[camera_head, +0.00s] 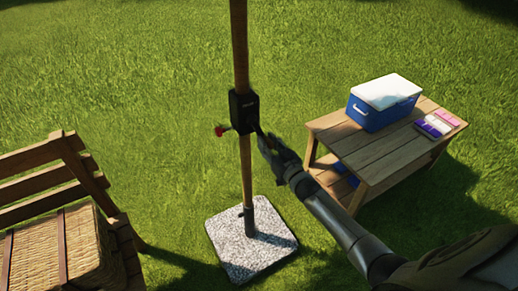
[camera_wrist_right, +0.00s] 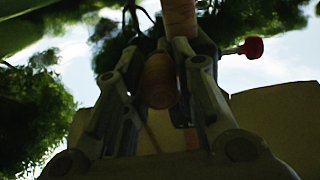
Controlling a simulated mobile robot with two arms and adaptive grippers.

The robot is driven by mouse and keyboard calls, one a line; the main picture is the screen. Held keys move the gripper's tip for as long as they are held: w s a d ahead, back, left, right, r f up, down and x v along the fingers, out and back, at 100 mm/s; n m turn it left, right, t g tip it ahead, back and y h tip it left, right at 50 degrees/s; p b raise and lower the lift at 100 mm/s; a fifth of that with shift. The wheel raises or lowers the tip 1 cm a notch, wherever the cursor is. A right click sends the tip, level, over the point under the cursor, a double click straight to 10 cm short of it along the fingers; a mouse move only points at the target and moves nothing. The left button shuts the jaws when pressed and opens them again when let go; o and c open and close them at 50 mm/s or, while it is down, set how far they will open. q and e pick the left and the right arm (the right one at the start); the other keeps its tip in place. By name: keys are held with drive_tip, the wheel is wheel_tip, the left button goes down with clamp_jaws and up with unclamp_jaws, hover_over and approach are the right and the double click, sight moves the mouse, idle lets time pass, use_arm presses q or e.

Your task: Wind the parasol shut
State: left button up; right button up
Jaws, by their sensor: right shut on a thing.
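The parasol's wooden pole (camera_head: 241,45) stands upright in a square speckled stone base (camera_head: 268,258). A black crank housing (camera_head: 243,110) sits on the pole, with a red knob (camera_head: 221,131) sticking out on its left. My right gripper (camera_head: 272,147) is at the right side of the housing. In the right wrist view its two fingers (camera_wrist_right: 160,90) are shut on a round wooden crank handle (camera_wrist_right: 160,78). The red knob also shows there (camera_wrist_right: 252,48), to the right and apart from the fingers. The canopy is outside the head view. My left gripper is not in view.
A wooden side table (camera_head: 370,150) at right carries a blue cooler with a white lid (camera_head: 385,100) and a small purple, white and pink set (camera_head: 437,123). A wooden chair (camera_head: 50,170) with a wicker basket (camera_head: 65,250) stands at lower left. Open grass lies behind the pole.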

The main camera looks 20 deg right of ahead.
drive_tip(key=d+r+p, duration=0.3)
drive_tip(key=d+r, duration=0.2)
drive_tip(key=r, duration=0.1)
drive_tip(key=shift+w+p, duration=0.2)
drive_tip(key=shift+p, duration=0.2)
drive_tip(key=shift+d+r, duration=0.1)
